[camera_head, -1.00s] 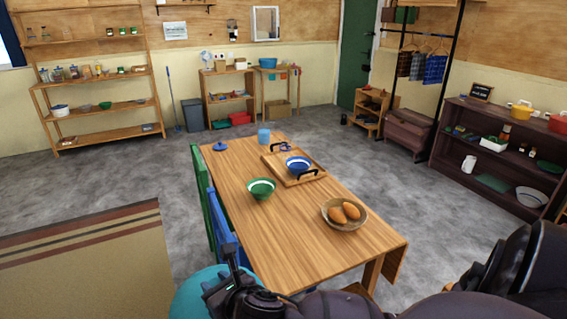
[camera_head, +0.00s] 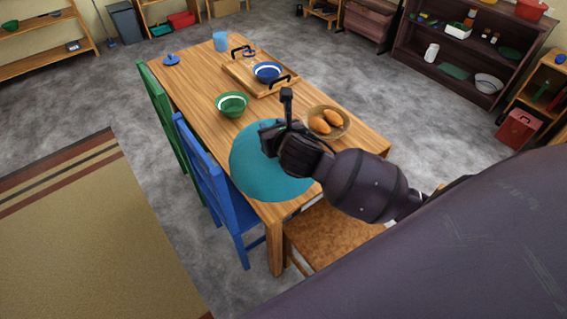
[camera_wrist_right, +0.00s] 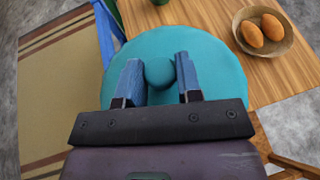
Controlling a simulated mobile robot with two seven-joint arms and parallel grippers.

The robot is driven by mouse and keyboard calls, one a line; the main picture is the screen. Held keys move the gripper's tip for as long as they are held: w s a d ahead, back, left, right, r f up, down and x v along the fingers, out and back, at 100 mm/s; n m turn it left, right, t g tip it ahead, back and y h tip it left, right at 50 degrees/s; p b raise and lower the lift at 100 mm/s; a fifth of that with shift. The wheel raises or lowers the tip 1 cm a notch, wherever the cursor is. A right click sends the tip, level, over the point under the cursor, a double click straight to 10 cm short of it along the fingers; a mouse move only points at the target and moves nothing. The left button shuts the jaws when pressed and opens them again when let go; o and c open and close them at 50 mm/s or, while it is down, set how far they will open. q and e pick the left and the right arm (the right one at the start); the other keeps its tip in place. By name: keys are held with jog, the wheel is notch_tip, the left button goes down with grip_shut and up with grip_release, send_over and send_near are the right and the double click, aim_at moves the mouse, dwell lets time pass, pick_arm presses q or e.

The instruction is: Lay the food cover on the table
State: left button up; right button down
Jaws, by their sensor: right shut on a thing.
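The food cover is a round teal dome (camera_head: 250,172) with a knob on top. It is over the near end of the wooden table (camera_head: 185,85), partly past the table's left edge by the blue chair. My right gripper (camera_head: 275,137) is above it. In the right wrist view, the two fingers (camera_wrist_right: 160,78) are on either side of the cover's knob (camera_wrist_right: 160,72), and the cover (camera_wrist_right: 215,70) spreads out below. I cannot tell whether the cover's rim touches the table. My left gripper is not in view.
A wooden bowl (camera_head: 346,130) with orange-brown food sits just right of the cover. A green bowl (camera_head: 232,104) and a tray (camera_head: 286,87) with a blue bowl (camera_head: 268,71) are farther back. A blue chair (camera_head: 205,165) and a green chair (camera_head: 160,110) line the left side.

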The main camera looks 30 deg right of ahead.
jog(key=shift+m+h, duration=0.7)
jog(key=w+d+r, duration=0.1)
jog(key=w, duration=0.1)
jog(key=w+d+r, duration=0.2)
jog(key=w+d, duration=0.1)
jog(key=shift+w+r+p, duration=0.25)
jog(key=shift+w+p, duration=0.1)
jog(key=shift+p, duration=0.05)
pick_arm(q)
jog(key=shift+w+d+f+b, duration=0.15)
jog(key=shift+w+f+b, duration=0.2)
jog(key=shift+b, duration=0.5)
pick_arm(e)
notch_tip(320, 180, down, 18)
jog(key=w+d, duration=0.2)
jog(key=shift+w+d+m, duration=0.2)
jog(key=shift+w+m, duration=0.1)
jog(key=shift+w, duration=0.05)
jog(key=c, duration=0.8)
grip_release()
